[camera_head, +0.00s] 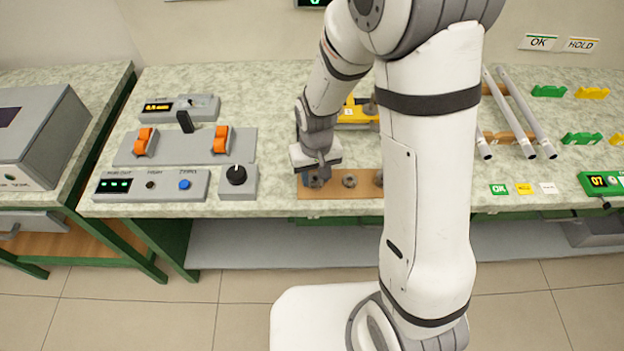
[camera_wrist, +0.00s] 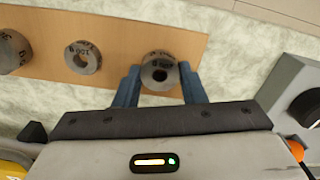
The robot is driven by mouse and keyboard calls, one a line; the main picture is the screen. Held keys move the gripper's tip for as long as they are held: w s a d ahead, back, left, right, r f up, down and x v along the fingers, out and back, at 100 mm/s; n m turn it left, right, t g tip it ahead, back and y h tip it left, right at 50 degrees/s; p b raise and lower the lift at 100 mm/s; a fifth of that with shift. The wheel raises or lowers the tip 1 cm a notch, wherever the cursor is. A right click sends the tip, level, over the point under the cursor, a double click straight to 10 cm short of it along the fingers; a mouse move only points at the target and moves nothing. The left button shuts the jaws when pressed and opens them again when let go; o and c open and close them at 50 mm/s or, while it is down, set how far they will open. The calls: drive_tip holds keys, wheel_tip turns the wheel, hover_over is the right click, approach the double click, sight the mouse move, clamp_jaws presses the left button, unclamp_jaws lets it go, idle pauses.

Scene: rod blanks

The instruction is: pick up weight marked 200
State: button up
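Three round grey weights with centre holes sit in a row on a wooden board (camera_head: 334,193). In the wrist view, the weight between my fingers (camera_wrist: 161,64) has dark lettering that I cannot read surely. The middle weight (camera_wrist: 83,57) appears marked 100, and the other end weight (camera_wrist: 12,50) is cut by the frame edge with unclear marking. My gripper (camera_wrist: 160,78) has its two blue fingers on either side of the first weight, very close to its sides. I cannot tell if they press on it. In the head view, my gripper (camera_head: 318,176) is at the board's left end.
A grey box with a black knob (camera_head: 237,181) stands just left of the board. A grey panel with orange switches (camera_head: 185,147) lies further left. A yellow object (camera_head: 355,113) is behind the board. White rods (camera_head: 526,111) lie on wooden supports at the right.

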drive_tip(key=c, duration=0.5)
